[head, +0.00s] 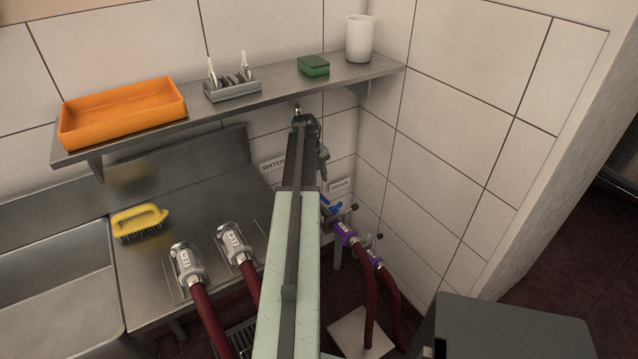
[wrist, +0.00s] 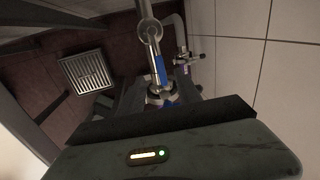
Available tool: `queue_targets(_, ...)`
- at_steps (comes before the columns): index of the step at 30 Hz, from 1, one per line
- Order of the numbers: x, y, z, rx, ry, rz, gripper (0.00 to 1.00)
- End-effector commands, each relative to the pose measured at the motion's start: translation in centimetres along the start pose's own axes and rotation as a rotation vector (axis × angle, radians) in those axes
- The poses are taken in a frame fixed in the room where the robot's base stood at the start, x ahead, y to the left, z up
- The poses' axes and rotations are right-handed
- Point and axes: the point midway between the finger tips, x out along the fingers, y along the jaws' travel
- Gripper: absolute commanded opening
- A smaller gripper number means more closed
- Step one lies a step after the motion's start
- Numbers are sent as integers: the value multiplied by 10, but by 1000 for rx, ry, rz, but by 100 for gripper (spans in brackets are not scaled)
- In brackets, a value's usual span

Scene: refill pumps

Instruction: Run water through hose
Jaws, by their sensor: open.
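My gripper (head: 323,172) hangs at the far end of my arm, in front of the back wall near the corner. It is open, and I see nothing held in it. In the wrist view a metal pipe with a blue valve lever (wrist: 160,70) lies just ahead of the jaws; contact cannot be told. In the head view my arm partly hides the pipework, and a blue handle (head: 333,208) shows beside it. Two dark red hoses (head: 370,300) join purple couplings (head: 345,233) below the DRAIN sign (head: 340,187). The WATER sign (head: 273,165) is partly hidden.
Two more red hoses with metal couplings (head: 186,262) rest on the steel drainboard beside a yellow brush (head: 140,220). A shelf (head: 225,118) above holds an orange tray (head: 122,108), a rack, a green sponge and a white cup. A grate (wrist: 87,72) is in the floor.

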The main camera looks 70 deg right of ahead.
Motion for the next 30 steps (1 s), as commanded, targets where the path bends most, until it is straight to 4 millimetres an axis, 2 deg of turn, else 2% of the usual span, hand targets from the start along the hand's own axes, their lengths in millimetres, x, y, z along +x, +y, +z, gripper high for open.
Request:
queue_targets(4,5,0,0,-1,0,0,41)
queue_targets(8,19,1,0,0,0,0,41)
queue_targets(18,76,1,0,-1,0,0,41)
queue_targets(21,81,0,0,-1,0,0,41)
queue_targets(28,78,0,0,-1,0,0,41)
queue_targets(29,78,0,0,-1,0,0,35)
queue_targets(30,78,0,0,-1,0,0,24)
